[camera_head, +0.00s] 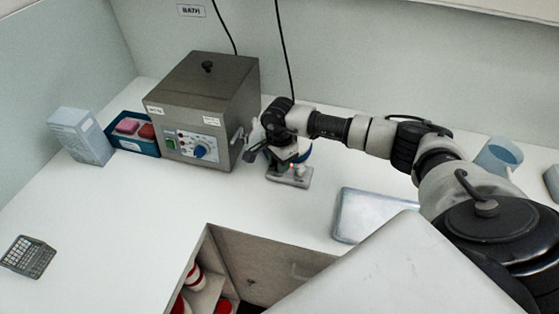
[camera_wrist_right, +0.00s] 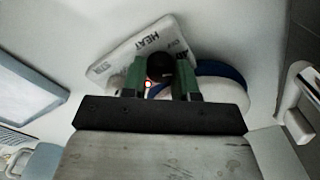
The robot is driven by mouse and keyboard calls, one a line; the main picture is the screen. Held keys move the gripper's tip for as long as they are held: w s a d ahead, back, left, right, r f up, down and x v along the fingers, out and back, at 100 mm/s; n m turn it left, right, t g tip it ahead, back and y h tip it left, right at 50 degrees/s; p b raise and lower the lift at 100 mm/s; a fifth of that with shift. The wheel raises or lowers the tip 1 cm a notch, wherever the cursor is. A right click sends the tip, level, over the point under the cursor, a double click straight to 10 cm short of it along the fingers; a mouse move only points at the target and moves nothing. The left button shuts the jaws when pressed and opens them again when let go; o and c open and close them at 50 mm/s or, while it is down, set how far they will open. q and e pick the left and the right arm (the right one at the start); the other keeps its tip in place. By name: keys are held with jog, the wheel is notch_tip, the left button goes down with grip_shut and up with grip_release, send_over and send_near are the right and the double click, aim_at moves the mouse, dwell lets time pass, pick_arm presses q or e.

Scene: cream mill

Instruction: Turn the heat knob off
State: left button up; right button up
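The heat knob (camera_wrist_right: 158,66) is a dark round knob on a white panel (camera_wrist_right: 112,58) with printed HEAT and STIR labels, seen in the right wrist view. A small lit lamp (camera_wrist_right: 148,86) glows beside it. The two green-padded fingers of my right gripper (camera_wrist_right: 160,78) stand on either side of the knob, with no clear gap, and appear closed on it. The knob's pointer mark is not visible. In the head view my right gripper (camera_head: 262,146) is over the small stirrer unit (camera_head: 289,178), hiding much of it. My left gripper is out of view.
A grey bath box (camera_head: 205,95) with a blue dial (camera_head: 200,151) stands just left of my right gripper. A blue tray (camera_head: 130,143) and carton (camera_head: 80,135) stand farther left. A metal tray (camera_head: 365,216) lies to the right. An open compartment (camera_head: 235,265) is in front.

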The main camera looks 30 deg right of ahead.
jog(key=shift+c, duration=0.5)
jog(key=shift+f+n+b, duration=0.1)
jog(key=shift+n+b, duration=0.2)
jog(key=shift+b, duration=0.4)
jog(key=n+b, duration=0.5)
jog(key=b, duration=0.2)
jog(key=shift+f+n, duration=0.15)
jog(key=shift+n, duration=0.15)
jog(key=shift+r+n+b, duration=0.15)
jog(key=shift+n+b, duration=0.75)
jog(key=shift+n, duration=0.1)
jog(key=shift+r+n+b, duration=0.1)
jog(key=shift+n+b, duration=0.75)
jog(key=shift+n, duration=0.15)
jog(key=o, duration=0.9)
jog(key=shift+r, duration=0.15)
